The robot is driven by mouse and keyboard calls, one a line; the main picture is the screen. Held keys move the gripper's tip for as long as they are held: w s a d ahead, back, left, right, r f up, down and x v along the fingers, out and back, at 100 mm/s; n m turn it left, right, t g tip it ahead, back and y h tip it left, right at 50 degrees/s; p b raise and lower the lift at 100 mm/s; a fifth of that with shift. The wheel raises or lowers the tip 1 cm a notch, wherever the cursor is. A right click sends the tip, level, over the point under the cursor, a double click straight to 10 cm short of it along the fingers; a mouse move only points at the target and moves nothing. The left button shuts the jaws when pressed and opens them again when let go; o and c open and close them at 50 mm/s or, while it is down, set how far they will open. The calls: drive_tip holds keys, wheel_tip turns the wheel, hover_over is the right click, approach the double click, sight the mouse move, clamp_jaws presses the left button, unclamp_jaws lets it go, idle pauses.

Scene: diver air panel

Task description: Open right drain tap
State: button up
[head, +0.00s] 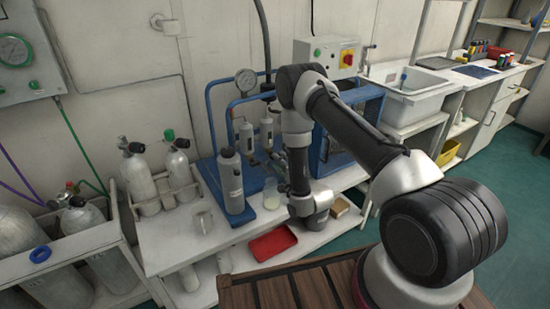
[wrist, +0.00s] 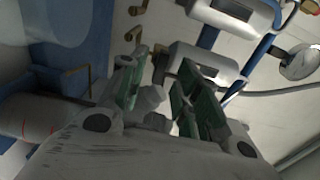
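Two grey filter canisters stand on the blue-framed panel: the left one (head: 247,136) and the right one (head: 267,131). In the wrist view the picture is turned sideways, with the left canister (wrist: 235,13) at the top and the right canister (wrist: 207,66) below it. Small brass fittings (wrist: 133,35) show at their lower ends. I cannot tell which is the right tap's handle, or its position. My gripper (wrist: 160,72) has green-padded fingers spread apart, close below the right canister. I see nothing clearly held. In the head view my arm hides the fingers.
A grey bottle (head: 231,181) stands left of my arm, near a glass beaker (head: 271,194). A red tray (head: 272,243) lies in front. The pressure gauge (head: 245,79) is above the panel. A sink (head: 412,89) is at the right.

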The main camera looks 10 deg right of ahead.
drive_tip(key=x, duration=0.4)
clamp_jaws()
